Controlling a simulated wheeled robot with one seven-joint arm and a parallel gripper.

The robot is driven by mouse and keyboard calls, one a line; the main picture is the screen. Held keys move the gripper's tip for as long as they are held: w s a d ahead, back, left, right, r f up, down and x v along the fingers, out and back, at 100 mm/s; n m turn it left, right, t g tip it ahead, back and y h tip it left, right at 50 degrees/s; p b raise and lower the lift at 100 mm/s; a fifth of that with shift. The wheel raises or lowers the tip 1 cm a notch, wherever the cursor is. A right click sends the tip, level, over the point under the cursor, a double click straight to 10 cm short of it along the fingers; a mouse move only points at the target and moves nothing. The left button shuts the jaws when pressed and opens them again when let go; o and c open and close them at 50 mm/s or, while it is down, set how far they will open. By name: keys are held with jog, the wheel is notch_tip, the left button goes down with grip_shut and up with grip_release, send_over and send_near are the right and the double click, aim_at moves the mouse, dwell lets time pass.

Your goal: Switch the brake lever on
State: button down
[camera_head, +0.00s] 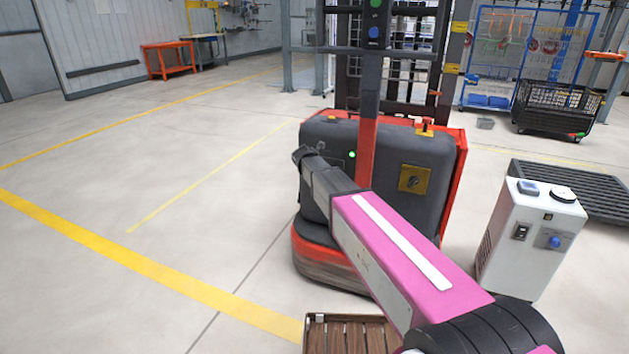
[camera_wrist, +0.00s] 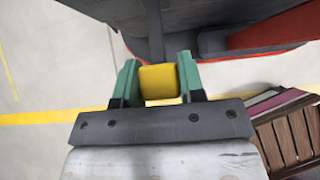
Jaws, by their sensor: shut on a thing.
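In the wrist view, the two green fingers of my gripper (camera_wrist: 157,66) are closed on both sides of a yellow block (camera_wrist: 159,84). A dark bar (camera_wrist: 154,30) runs from the block toward the dark machine body; I take the block to be the grip of the brake lever. In the head view, the dark grey and red truck (camera_head: 390,155) stands in front of me, with its tall mast behind. My pink arm reaches across its front left. My gripper and the lever cannot be made out there. The lever's on and off positions are not readable.
A white cabinet (camera_head: 530,240) with switches stands right of the truck, before a dark pallet (camera_head: 580,190). A brown slatted wooden crate (camera_head: 345,335) is low in front. A black wire basket (camera_head: 555,108) stands back right. The floor on the left is clear.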

jog(key=shift+w+r+g+y, duration=0.3)
jog(key=shift+w+r+g, duration=0.05)
jog(key=shift+r+g, duration=0.5)
jog(key=shift+w+d+r, duration=0.15)
jog(key=shift+w+r, duration=0.15)
jog(key=shift+r, duration=0.1)
jog(key=c, duration=0.7)
grip_release()
jog(key=v, duration=1)
jog(key=shift+s+r, duration=0.25)
jog(key=shift+r, duration=0.05)
